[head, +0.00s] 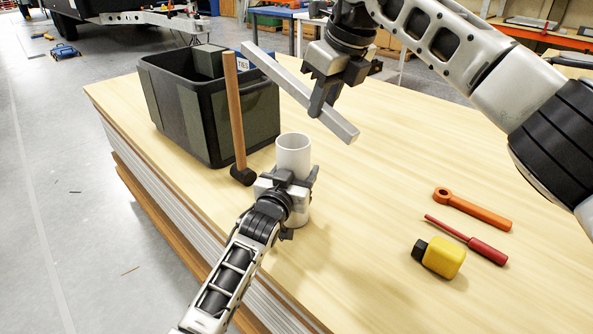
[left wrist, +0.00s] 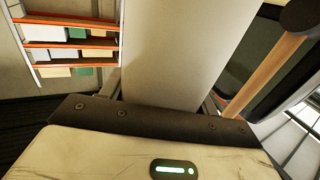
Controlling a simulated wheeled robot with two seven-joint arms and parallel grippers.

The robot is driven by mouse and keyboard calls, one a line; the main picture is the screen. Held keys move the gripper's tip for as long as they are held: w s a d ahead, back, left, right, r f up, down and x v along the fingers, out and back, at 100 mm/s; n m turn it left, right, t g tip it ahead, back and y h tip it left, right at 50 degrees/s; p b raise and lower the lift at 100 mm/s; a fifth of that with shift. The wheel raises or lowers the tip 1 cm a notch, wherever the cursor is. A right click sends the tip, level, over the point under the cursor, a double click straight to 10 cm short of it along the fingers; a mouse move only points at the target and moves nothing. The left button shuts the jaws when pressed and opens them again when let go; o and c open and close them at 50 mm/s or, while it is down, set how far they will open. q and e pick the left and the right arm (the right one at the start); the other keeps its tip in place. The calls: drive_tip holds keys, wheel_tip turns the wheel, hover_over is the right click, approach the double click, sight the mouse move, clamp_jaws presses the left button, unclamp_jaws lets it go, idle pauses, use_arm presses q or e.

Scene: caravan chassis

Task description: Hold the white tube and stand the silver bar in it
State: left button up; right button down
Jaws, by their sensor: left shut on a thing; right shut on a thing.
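The white tube (head: 294,150) stands upright on the wooden board, with its open top facing up. My left gripper (head: 288,185) is shut around the tube at about mid-height. The tube (left wrist: 185,55) also fills the middle of the left wrist view. The silver bar (head: 340,124) is in the air above and behind the tube, tilted, with its near end lower and to the right. The bar is apart from the tube.
A black crate (head: 190,125) stands behind left of the tube, with a mallet (head: 236,120) upright beside it. An orange wrench (head: 472,208), a red screwdriver (head: 465,239) and a yellow bottle (head: 443,257) lie at right. The board (head: 370,220) is clear between these and the tube.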

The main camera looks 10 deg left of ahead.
wheel_tip(320, 180, down, 7)
idle(0.8)
drive_tip(key=shift+f, duration=0.1)
drive_tip(key=c, duration=1.2)
unclamp_jaws()
drive_tip(key=shift+f, duration=0.1)
drive_tip(key=shift+o, duration=0.2)
drive_tip(key=v, duration=1.2)
